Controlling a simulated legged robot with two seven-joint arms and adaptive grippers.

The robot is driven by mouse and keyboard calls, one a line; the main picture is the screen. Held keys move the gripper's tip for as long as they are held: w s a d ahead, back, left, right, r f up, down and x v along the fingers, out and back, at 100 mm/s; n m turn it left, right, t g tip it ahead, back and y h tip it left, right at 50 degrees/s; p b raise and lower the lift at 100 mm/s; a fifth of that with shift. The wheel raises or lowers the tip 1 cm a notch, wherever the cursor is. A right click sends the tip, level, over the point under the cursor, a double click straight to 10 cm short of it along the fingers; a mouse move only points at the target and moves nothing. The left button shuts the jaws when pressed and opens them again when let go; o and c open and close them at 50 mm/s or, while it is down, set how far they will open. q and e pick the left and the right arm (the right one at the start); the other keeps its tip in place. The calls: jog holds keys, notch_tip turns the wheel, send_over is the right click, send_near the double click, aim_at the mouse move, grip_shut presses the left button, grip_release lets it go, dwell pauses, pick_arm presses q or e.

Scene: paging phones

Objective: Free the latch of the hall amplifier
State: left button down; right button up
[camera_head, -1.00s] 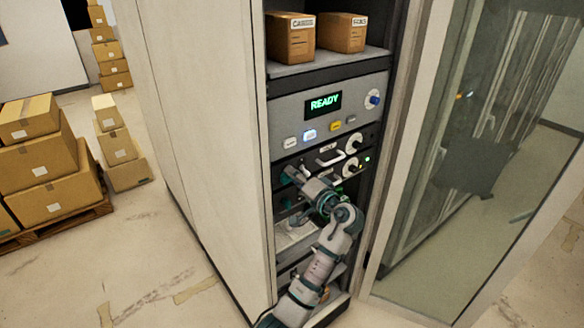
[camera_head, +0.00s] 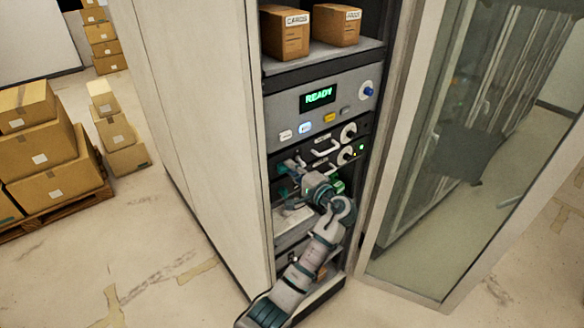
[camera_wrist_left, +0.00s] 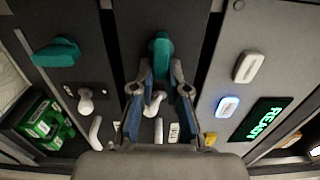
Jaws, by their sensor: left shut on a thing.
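My left gripper (camera_head: 291,167) reaches to the left side of the amplifier units in the rack. In the left wrist view, my left gripper (camera_wrist_left: 161,72) is shut on a teal latch (camera_wrist_left: 160,46) on the middle panel. This latch points along the fingers in the picture. A second teal latch (camera_wrist_left: 55,52) on the panel to the left lies across the picture, apart from the gripper. The labels of the two units are too small to read, so I cannot tell which is the hall amplifier. My right gripper is not in view.
The panel with the READY display (camera_head: 317,97) sits above the units. Two cartons (camera_head: 284,34) stand on the top shelf. Green boxes (camera_wrist_left: 42,122) show in the left wrist view. An open glass door (camera_head: 425,190) flanks the rack on the right. Boxes on a pallet (camera_head: 52,190) stand at left.

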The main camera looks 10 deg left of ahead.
pick_arm(q)
jog(key=shift+f, duration=0.3)
jog(key=c, duration=1.2)
grip_release()
jog(key=shift+o, duration=0.2)
jog(key=v, duration=1.2)
jog(key=shift+w, duration=0.15)
